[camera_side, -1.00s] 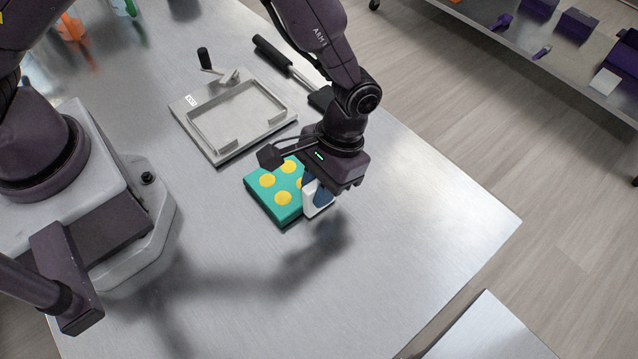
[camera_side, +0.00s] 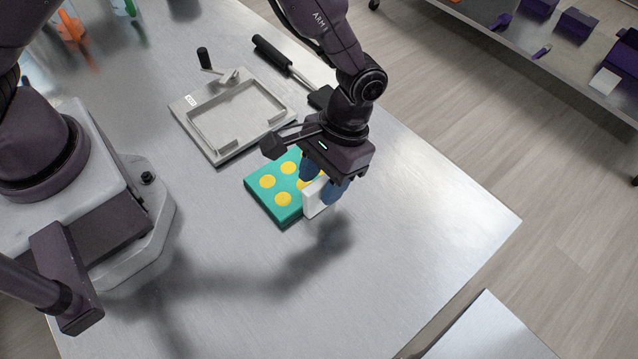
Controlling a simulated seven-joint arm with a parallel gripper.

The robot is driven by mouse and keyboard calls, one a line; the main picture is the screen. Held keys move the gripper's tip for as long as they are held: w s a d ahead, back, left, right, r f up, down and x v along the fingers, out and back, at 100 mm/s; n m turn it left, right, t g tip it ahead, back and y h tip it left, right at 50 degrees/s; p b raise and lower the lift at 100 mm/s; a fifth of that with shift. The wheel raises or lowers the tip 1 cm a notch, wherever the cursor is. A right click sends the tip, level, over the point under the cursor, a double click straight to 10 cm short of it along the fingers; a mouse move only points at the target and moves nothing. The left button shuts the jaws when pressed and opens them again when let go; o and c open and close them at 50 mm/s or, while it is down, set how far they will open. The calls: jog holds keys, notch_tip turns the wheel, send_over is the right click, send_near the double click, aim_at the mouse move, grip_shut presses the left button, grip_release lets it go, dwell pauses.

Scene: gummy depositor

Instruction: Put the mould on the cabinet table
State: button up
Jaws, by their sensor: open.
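The mould (camera_side: 273,208) is a teal block with several yellow round spots on top. It lies flat on the metal table, left of and partly under my gripper. My gripper (camera_side: 322,187) has blue fingertips and is open at the mould's right side. A white block (camera_side: 315,198) stands against that side, between or just beside the fingers; I cannot tell which. My gripper hides the mould's far right corner. I cannot tell which surface is the cabinet table; a metal surface (camera_side: 490,335) shows at the bottom right.
A grey frame fixture with a crank handle (camera_side: 190,127) sits behind the mould. A black-handled tool (camera_side: 290,66) lies beyond it. Orange and green bottles stand at the top left. A shelf (camera_side: 560,60) with purple items is at the top right. The front of the table is clear.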

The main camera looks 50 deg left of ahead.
jog(key=w+a+r+t, duration=0.1)
jog(key=w+a+r, duration=0.15)
jog(key=r, duration=0.65)
jog(key=w+a+r+t, duration=0.1)
jog(key=a+r, duration=0.2)
jog(key=r, duration=0.6)
jog(key=s+a+r+t, duration=0.7)
jog(key=s+a+r, duration=0.4)
jog(key=s+a, duration=0.3)
jog(key=shift+s+a+r+t, duration=0.2)
jog(key=shift+a+r+t, duration=0.1)
jog(key=shift+a+r, duration=0.15)
